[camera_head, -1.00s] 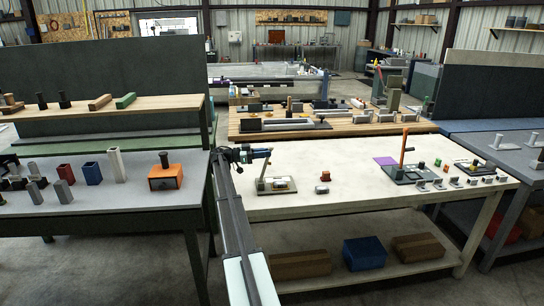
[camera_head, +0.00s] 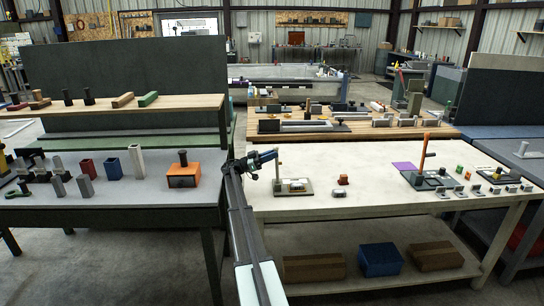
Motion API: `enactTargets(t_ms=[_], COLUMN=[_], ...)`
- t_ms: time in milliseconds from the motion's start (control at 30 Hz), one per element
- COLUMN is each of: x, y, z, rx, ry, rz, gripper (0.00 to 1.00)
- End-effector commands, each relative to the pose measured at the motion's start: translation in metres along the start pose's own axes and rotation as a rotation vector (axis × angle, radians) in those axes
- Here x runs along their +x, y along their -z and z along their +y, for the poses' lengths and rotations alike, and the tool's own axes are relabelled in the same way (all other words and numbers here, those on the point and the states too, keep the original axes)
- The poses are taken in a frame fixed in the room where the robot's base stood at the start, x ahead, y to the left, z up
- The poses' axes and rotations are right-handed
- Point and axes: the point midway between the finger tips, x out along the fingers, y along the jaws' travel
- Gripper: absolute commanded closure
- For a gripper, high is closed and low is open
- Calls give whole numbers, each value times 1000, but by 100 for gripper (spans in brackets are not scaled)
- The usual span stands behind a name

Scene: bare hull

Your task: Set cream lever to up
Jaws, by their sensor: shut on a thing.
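The cream lever (camera_head: 278,167) stands about upright on the left part of its dark base plate (camera_head: 308,190), near the left end of the cream-topped table. My gripper (camera_head: 275,155) is at the lever's upper end and is shut on it. The fingers are small and dark here, so the exact grip on the lever's top is hard to make out. A pale block with a yellowish part (camera_head: 295,186) sits on the same plate, right of the lever's foot.
A small red object (camera_head: 343,179) and a small grey one (camera_head: 339,193) lie right of the plate. An orange lever (camera_head: 424,152) stands on another base further right. The orange box (camera_head: 183,176) is on the left table. The cream table's middle is mostly clear.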

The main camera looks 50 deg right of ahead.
Motion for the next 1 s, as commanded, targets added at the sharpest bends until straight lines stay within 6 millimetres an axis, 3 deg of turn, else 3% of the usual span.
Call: enactTargets(t_ms=[133,167,400,767,1000], x=[1,1,1,-2,-25], y=[1,1,0,0,0], z=[0,0,0,0,-1], rx=[1,1,0,0,0], ry=[0,0,0,0,2], rz=[2,1,0,-1,-1], gripper=[100,79,56,55,55])
